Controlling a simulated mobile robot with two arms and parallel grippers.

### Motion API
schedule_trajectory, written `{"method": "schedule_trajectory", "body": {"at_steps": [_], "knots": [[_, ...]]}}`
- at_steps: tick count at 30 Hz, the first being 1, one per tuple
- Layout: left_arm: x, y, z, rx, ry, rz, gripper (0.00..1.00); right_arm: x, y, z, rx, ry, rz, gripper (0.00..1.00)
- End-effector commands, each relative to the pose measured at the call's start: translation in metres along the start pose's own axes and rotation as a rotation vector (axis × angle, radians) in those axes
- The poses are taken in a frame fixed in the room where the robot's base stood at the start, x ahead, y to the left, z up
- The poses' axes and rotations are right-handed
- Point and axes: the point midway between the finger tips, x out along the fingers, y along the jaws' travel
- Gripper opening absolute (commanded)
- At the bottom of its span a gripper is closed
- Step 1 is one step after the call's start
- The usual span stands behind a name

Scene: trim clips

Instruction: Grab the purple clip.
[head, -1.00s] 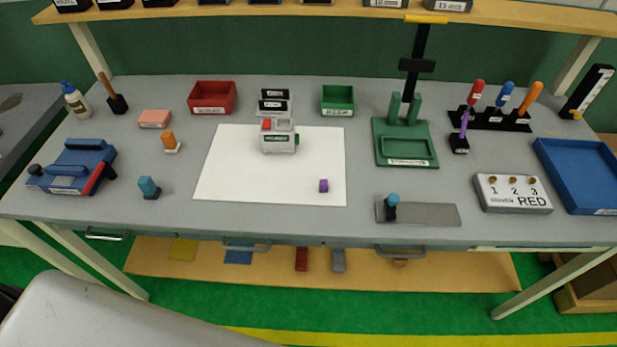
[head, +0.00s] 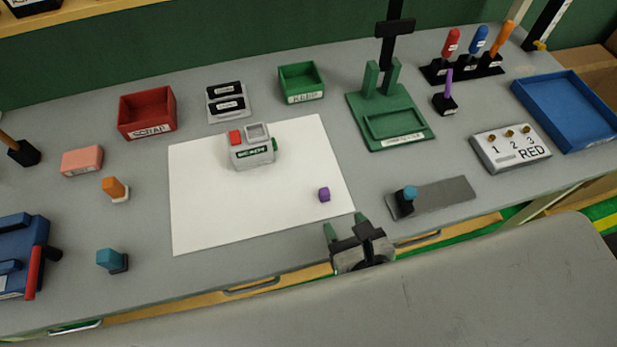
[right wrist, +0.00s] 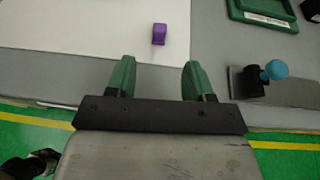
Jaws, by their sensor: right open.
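The purple clip (head: 324,194) is a small block lying on the white sheet (head: 215,215), near its lower right corner. It also shows in the right wrist view (right wrist: 159,34), ahead of the fingertips and roughly between them in line. My right gripper (head: 346,224) is at the table's front edge, just below and to the right of the clip in the head view. Its green-tipped fingers are apart and empty, and they also show in the right wrist view (right wrist: 157,72). There is a gap between the fingertips and the clip. My left gripper is not in view.
A grey plate with a blue-knobbed tool (head: 404,200) lies right of my right gripper. A grey device with a red button (head: 252,150) stands on the sheet. A green fixture (head: 390,125) stands behind right. The sheet around the clip is clear.

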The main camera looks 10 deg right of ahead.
Motion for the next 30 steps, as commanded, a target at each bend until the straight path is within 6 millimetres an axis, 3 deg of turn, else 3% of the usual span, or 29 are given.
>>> {"method": "schedule_trajectory", "body": {"at_steps": [4, 12, 21, 30], "knots": [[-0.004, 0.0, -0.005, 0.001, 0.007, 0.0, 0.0, 0.024, 0.0, 0.003, 0.0, -0.003, -0.002, 0.52], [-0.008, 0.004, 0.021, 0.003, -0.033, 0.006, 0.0, 0.052, 0.0, 0.001, 0.002, -0.001, 0.0, 0.52], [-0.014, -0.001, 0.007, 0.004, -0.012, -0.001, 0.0, 0.093, 0.001, 0.002, 0.003, 0.0, -0.001, 0.52], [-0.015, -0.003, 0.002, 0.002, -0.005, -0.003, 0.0, 0.103, 0.001, 0.0, 0.002, 0.0, 0.001, 0.52]]}}
